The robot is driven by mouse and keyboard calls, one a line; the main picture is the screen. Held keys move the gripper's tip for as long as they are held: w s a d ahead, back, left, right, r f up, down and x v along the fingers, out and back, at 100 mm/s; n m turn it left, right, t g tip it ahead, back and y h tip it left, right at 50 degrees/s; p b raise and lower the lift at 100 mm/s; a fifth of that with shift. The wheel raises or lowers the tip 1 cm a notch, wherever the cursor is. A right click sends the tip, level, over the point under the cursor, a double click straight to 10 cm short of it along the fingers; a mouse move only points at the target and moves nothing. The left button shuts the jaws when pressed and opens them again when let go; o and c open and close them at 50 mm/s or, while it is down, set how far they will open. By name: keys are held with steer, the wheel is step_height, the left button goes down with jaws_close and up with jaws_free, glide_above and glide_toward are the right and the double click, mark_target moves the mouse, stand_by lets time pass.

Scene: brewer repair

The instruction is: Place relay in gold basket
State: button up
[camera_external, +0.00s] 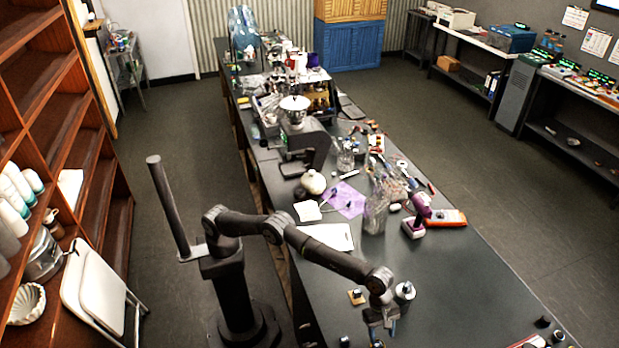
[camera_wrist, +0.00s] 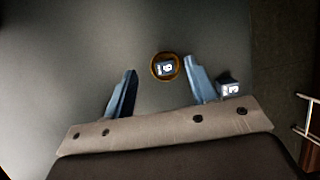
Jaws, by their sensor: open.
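In the wrist view a small round gold basket (camera_wrist: 154,72) sits on the dark table between and just ahead of my fingertips. A dark block with a white label (camera_wrist: 166,67), which looks like a relay, shows inside its rim. A second similar relay (camera_wrist: 229,89) stands just right of my right finger, apart from the basket. My gripper (camera_wrist: 159,66) is open, with nothing between its fingers. In the external view my gripper (camera_external: 382,325) is low over the near end of the table.
The table (camera_external: 460,285) is mostly bare right of my gripper. The table's edge is near the right-hand relay.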

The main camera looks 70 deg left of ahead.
mark_target(379, 346)
steer(key=shift+r, duration=0.8)
step_height(379, 346, down, 8)
steer(key=shift+r, duration=0.15)
step_height(379, 346, up, 9)
steer(key=s+a, duration=0.3)
steer(key=a, duration=2.4)
steer(key=w+a+f, duration=0.1)
steer(key=w+f, duration=0.1)
steer(key=w, duration=0.1)
steer(key=w+a+f, duration=0.2)
steer(key=w+f, duration=0.1)
steer(key=w, duration=0.1)
steer(key=w+a+f, duration=0.1)
steer(key=w+f, duration=0.1)
steer(key=w, duration=0.1)
steer(key=shift+w+a+f, duration=0.15)
steer(key=shift+a+f, duration=0.1)
steer(key=shift+a, duration=0.1)
steer(key=shift+r, duration=0.1)
